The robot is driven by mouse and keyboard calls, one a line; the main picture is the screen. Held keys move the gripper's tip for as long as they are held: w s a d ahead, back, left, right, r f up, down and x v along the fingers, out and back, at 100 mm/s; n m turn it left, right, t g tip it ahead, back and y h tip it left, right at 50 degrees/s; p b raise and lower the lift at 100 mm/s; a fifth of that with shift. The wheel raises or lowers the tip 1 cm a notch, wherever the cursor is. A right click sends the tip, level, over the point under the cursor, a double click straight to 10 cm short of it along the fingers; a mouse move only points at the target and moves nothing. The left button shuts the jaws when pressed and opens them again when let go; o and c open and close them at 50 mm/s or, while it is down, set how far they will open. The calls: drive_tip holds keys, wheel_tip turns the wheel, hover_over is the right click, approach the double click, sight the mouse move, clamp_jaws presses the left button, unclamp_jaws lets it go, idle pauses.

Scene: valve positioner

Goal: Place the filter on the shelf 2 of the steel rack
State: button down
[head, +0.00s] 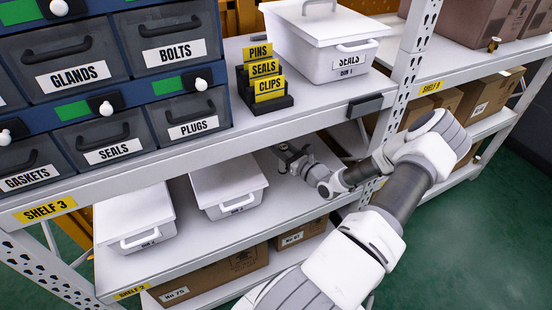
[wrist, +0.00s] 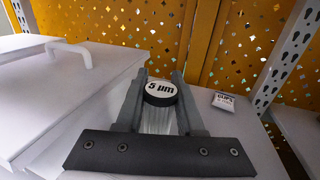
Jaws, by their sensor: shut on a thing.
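The filter (wrist: 160,92) has a black-rimmed white cap marked "5 µm" and a pale, ribbed body. In the wrist view it stands between the two fingers of my gripper (wrist: 162,84), which is shut on it. In the head view my gripper (head: 290,158) reaches in over shelf 2 (head: 180,262) of the steel rack, right of the white lidded bins. The filter cannot be made out clearly in the head view. Whether its base touches the shelf is hidden by the gripper.
A small labelled box (wrist: 230,102) lies to the right.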

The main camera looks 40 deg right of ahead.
drive_tip(key=shift+w+d+f+b, duration=0.15)
drive_tip(key=shift+f+b, duration=0.35)
drive_tip(key=shift+f, duration=0.6)
drive_tip(key=shift+w+d+f+b, duration=0.1)
drive_tip(key=shift+f+b, duration=0.4)
drive_tip(key=shift+f, duration=0.55)
drive_tip(key=shift+f, duration=0.1)
drive_tip(key=shift+f, duration=0.15)
drive_tip(key=c, duration=0.5)
unclamp_jaws()
drive_tip(key=shift+r, duration=0.2)
